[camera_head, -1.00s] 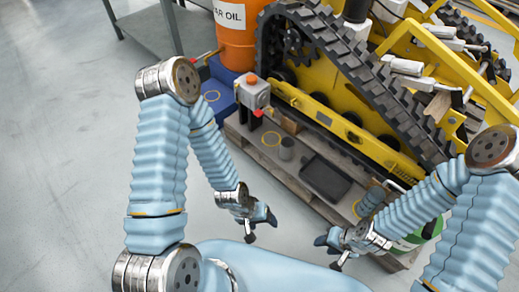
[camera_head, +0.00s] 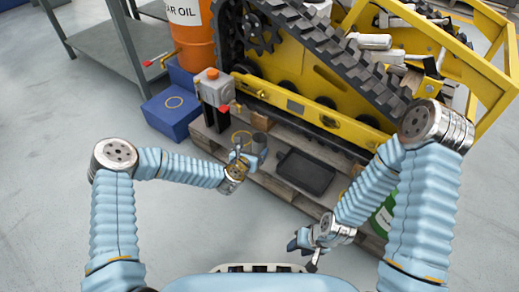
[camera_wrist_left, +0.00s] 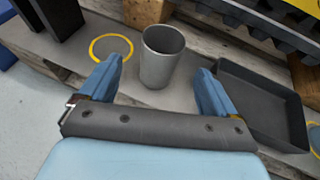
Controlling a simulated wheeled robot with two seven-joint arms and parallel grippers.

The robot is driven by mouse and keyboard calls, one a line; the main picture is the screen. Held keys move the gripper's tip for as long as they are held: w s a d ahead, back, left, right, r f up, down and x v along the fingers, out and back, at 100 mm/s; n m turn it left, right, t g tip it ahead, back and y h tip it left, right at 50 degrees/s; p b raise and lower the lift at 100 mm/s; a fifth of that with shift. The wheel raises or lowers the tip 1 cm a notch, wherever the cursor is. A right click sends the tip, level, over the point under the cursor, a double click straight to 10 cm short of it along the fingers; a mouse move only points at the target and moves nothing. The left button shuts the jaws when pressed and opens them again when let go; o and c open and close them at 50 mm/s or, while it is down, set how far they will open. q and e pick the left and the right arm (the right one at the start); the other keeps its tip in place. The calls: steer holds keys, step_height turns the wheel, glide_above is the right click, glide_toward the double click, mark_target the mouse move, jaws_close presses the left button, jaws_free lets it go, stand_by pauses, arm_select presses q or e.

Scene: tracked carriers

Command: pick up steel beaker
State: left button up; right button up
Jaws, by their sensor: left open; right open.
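The steel beaker (camera_wrist_left: 160,58) is a plain grey cup standing upright on the pallet top in the left wrist view. In the head view the beaker (camera_head: 260,141) is partly hidden behind my left gripper (camera_head: 246,157). In the left wrist view my left gripper (camera_wrist_left: 157,88) is open, with one blue finger on each side of the beaker's near side. The beaker stands a little beyond the fingertips, and nothing is between the fingers. My right gripper (camera_head: 304,249) is open and empty, low in front of the pallet.
A black tray (camera_wrist_left: 262,100) lies right of the beaker. A yellow ring (camera_wrist_left: 111,47) is marked on its left. The yellow tracked machine (camera_head: 320,90) rises behind. A grey box with an orange button (camera_head: 212,86), a blue crate (camera_head: 171,112) and an orange drum (camera_head: 190,40) stand left.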

mark_target(257, 144)
arm_select(q)
steer(key=b+x, duration=0.1)
steer(key=x, duration=0.7)
steer(key=shift+w+d+f, duration=0.15)
steer(key=shift+w+f, duration=0.05)
steer(key=shift+f, duration=0.05)
steer(key=shift+c, duration=0.3)
steer(key=c, duration=1)
steer(key=shift+c, duration=0.2)
steer(key=shift+r, duration=0.1)
